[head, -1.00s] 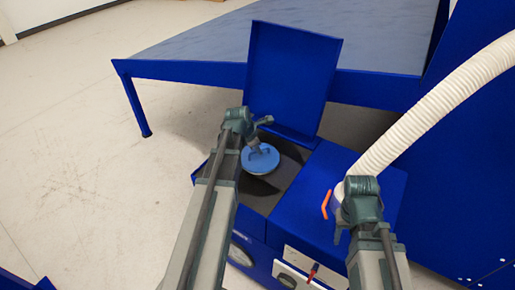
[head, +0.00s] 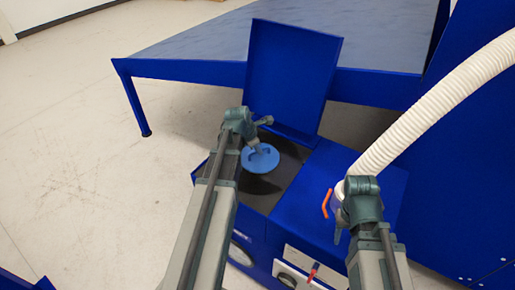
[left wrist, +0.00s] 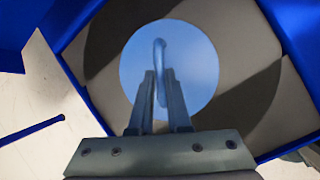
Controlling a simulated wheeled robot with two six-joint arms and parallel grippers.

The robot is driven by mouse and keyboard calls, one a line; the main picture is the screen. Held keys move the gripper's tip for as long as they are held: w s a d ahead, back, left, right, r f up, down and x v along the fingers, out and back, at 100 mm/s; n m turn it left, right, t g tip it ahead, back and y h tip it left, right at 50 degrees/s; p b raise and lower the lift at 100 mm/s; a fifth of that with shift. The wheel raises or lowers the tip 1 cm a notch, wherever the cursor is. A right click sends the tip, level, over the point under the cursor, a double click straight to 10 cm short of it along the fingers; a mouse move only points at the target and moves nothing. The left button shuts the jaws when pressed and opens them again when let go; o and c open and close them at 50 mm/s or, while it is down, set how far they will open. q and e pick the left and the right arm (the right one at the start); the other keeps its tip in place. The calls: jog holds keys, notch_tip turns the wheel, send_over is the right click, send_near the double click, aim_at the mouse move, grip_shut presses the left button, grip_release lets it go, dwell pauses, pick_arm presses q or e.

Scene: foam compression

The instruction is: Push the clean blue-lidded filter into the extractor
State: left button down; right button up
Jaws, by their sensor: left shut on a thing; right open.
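The blue-lidded filter (head: 264,161) sits in the dark round opening of the blue extractor (head: 330,190). Only its lid shows, about level with the grey inner panel (head: 287,178). My left gripper (head: 256,147) is shut on the lid's upright handle. In the left wrist view the blue lid (left wrist: 198,75) lies inside the wider dark opening, and my left fingers (left wrist: 160,85) hold the handle from both sides. My right gripper (head: 339,235) is open and empty, above the extractor's front right part.
The extractor's cover (head: 292,75) stands open behind the compartment. An orange lever (head: 326,203) and a thick white hose (head: 430,112) are near my right gripper. A large blue table (head: 210,48) stands behind. The floor at left is clear.

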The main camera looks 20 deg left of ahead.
pick_arm(q)
jog(key=shift+f+b, duration=0.3)
jog(key=shift+f, duration=0.05)
pick_arm(e)
jog(key=shift+f, duration=0.3)
pick_arm(q)
jog(key=c, duration=0.8)
grip_release()
jog(key=shift+s+r, duration=0.1)
jog(key=shift+r, duration=0.1)
pick_arm(e)
jog(key=shift+r, duration=0.2)
pick_arm(q)
jog(key=p+v, duration=1.2)
jog(key=v, duration=0.1)
jog(key=shift+s+r+p, duration=0.15)
jog(key=shift+r+p, duration=0.1)
jog(key=shift+p, duration=0.05)
pick_arm(e)
notch_tip(320, 180, up, 12)
